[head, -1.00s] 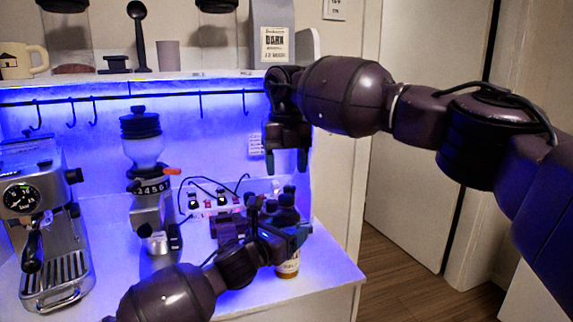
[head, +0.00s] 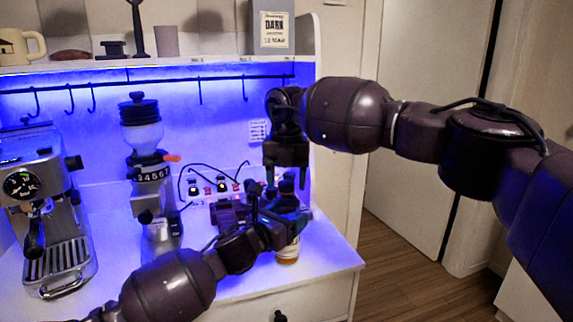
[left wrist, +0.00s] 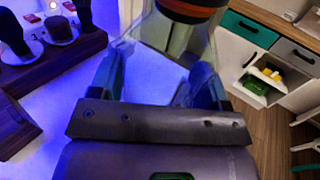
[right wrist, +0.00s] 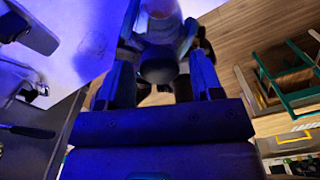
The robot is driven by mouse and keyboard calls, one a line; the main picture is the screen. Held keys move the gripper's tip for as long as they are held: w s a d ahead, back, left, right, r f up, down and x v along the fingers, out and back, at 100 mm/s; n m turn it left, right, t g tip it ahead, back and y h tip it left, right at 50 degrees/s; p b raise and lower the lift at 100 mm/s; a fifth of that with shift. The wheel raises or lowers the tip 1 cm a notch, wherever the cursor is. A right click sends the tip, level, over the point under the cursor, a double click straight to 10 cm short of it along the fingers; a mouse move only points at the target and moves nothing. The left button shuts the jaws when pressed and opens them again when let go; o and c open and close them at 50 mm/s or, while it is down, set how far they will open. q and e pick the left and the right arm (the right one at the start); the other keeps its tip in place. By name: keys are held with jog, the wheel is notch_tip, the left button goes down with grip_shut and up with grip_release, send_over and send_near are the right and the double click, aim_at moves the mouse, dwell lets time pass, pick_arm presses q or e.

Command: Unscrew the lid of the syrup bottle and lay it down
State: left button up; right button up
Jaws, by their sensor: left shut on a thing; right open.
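The syrup bottle (head: 287,252) stands upright near the right end of the white counter. Its lower part with a pale label shows below my left gripper (head: 285,228), which is shut around the bottle from the side. In the left wrist view a clear part of the bottle with a dark orange-brown band (left wrist: 190,9) shows between and beyond the fingers. My right gripper (head: 286,182) points straight down over the bottle, open. The dark lid (right wrist: 160,65) shows between its fingers in the right wrist view. I cannot tell whether they touch it. My left gripper hides the bottle's middle.
A tamping stand (left wrist: 55,55) with dark-handled tools is beside the bottle. The grinder (head: 150,172) and espresso machine (head: 42,215) stand farther left. A shelf (head: 150,62) with a hook rail runs above. The counter's front right corner (head: 335,262) is clear.

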jog(key=shift+f, duration=0.65)
jog(key=shift+c, duration=0.2)
jog(key=c, duration=0.9)
jog(key=shift+o, duration=0.2)
jog(key=n, duration=0.4)
jog(key=shift+n, duration=0.4)
jog(key=n, duration=0.8)
jog(key=shift+r, duration=0.1)
jog(key=n, duration=0.5)
jog(key=shift+n, duration=0.3)
